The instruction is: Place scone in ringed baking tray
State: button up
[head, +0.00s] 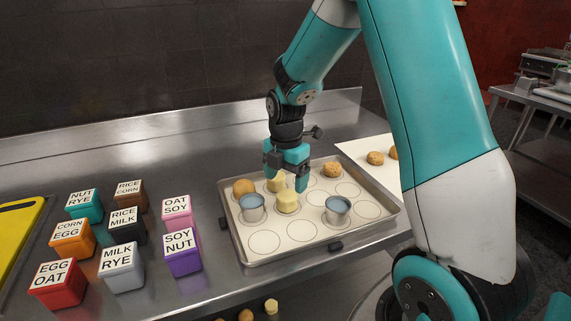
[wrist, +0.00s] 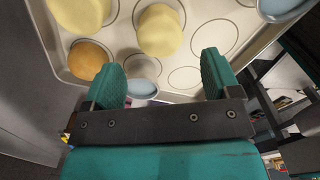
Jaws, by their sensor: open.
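The ringed baking tray (head: 264,242) lies on the steel counter, with rings printed on its pale liner. Two pale yellow, cylinder-shaped pieces that look like scones stand on it: a rear scone (head: 276,184) and a front scone (head: 288,202). Both pale pieces also show in the wrist view, one near the top middle (wrist: 159,31) and one cut off at the top left (wrist: 80,10). My gripper (head: 287,180) is open over the tray, pointing down close to these pieces. In the wrist view nothing is clamped between its fingers (wrist: 163,75).
The tray also holds a brown bun (head: 244,187), a cookie (head: 332,169) and two blue-grey cups (head: 252,209) (head: 338,209). Several labelled boxes (head: 123,269) stand left of it. A white sheet (head: 350,149) with brown pieces (head: 375,158) lies right. Several front rings are empty.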

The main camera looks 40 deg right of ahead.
aim_at(286, 195)
notch_tip(286, 195, up, 5)
jog(key=s+a+r+m+y, duration=0.1)
jog(key=s+a+r+m, duration=0.3)
jog(key=a, duration=0.3)
jog(key=s+a+r+m+y, duration=0.1)
jog(key=s+a+r+m, duration=0.15)
jog(key=s+a, duration=0.4)
jog(key=s+a+m+y, duration=0.2)
jog(key=s+a+m, duration=0.5)
jog(key=s, duration=0.4)
jog(key=shift+s+a+r, duration=0.3)
jog(key=shift+a+r, duration=0.15)
jog(key=shift+a, duration=0.3)
jog(key=shift+c, duration=0.2)
